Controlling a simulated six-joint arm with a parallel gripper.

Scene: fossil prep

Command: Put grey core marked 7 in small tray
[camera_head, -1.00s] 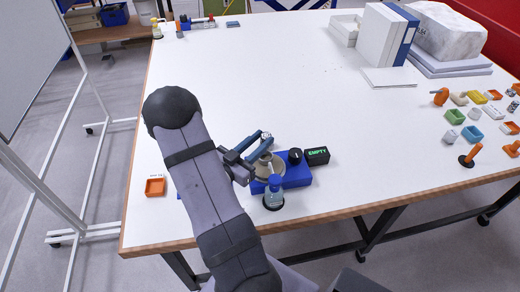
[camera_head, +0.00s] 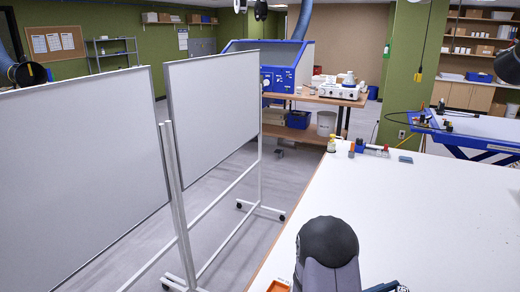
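The grey core marked 7 does not show in the view now. The edge of a small orange tray (camera_head: 278,286) shows at the bottom of the picture, left of my arm; the rest of it is cut off. Only a blue-grey bit of my gripper (camera_head: 388,287) shows at the bottom edge, right of my dark rounded arm joint. Its fingertips and anything between them are out of sight.
The white table top (camera_head: 440,215) is largely clear. A small yellow-capped bottle (camera_head: 331,144) and several small items stand at its far left corner. Two whiteboards (camera_head: 212,110) on a wheeled frame stand left of the table. A blue cabinet (camera_head: 268,65) stands behind.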

